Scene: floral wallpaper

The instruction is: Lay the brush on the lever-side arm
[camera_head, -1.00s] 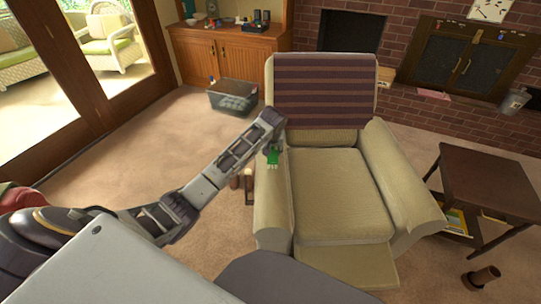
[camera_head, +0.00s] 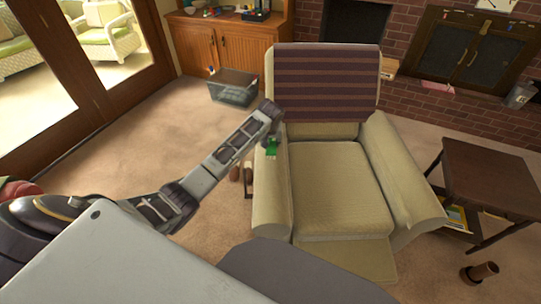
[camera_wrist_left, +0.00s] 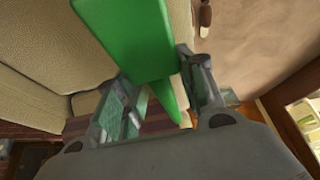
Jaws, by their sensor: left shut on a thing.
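A green brush (camera_head: 271,149) is held by my left gripper (camera_head: 270,138) at the lever-side arm (camera_head: 270,205) of the beige recliner, the arm on the left in the head view. The gripper is shut on the brush. In the left wrist view the broad green brush (camera_wrist_left: 128,35) rises between the fingers of my left gripper (camera_wrist_left: 160,100). The brush is over the rear part of the armrest; I cannot tell whether it touches it. A brown wooden lever (camera_head: 247,175) shows beside the outer side of this arm. My right gripper is not in view.
The recliner's seat (camera_head: 340,190) is clear, and a striped cloth (camera_head: 325,85) covers its backrest. A dark side table (camera_head: 492,180) stands at the right. A grey bin (camera_head: 234,92) stands on the carpet behind my left arm.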

